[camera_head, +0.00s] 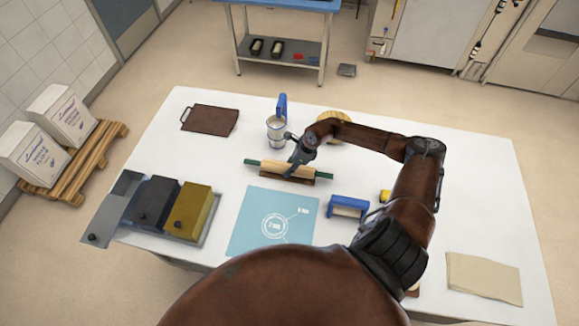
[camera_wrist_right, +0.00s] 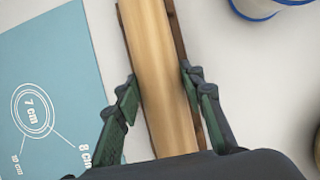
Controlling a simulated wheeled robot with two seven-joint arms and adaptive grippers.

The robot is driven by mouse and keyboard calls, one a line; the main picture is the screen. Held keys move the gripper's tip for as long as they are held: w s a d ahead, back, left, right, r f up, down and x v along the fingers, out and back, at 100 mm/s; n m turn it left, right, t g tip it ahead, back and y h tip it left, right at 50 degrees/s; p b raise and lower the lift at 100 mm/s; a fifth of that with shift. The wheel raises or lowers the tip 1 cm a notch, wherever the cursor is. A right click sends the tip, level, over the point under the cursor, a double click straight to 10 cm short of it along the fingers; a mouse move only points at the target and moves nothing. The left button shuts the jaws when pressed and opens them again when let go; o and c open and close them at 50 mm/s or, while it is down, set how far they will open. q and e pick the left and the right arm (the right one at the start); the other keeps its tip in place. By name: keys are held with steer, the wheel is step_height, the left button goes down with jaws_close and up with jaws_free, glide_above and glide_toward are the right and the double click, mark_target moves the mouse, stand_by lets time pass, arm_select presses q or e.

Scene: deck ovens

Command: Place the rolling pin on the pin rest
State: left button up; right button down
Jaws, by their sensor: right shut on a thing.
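The rolling pin (camera_head: 268,166) has a pale wooden barrel and green handles, and lies crosswise near the table's middle. The pin rest (camera_head: 301,180) is a dark brown wooden piece directly under the pin, mostly hidden by it. In the right wrist view the rest (camera_wrist_right: 179,45) shows as brown strips along the barrel (camera_wrist_right: 152,45). I cannot tell whether the pin touches it. My right gripper (camera_head: 293,170) is shut on the barrel from above, one finger on each side, as the wrist view (camera_wrist_right: 160,85) shows. My left gripper is not in view.
A blue-handled measuring jug (camera_head: 276,128) stands just behind the pin. A blue mat (camera_head: 258,222) lies in front, a blue-framed tool (camera_head: 348,208) to the right. Bins (camera_head: 189,212) stand left, a brown board (camera_head: 210,119) back left, a folded cloth (camera_head: 484,278) front right.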

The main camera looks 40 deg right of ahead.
steer(key=shift+f, duration=0.1)
steer(key=c, duration=1.3)
jaws_free()
steer(key=shift+f, duration=0.1)
steer(key=shift+o, duration=0.2)
steer(key=shift+r, duration=0.2)
steer(key=b+v, duration=0.1)
steer(key=v, duration=0.9)
steer(key=shift+s+d+b, duration=0.15)
steer(key=shift+d+b, duration=0.05)
steer(key=shift+b, duration=0.1)
steer(key=shift+s+r, duration=0.2)
steer(key=shift+r, duration=0.6)
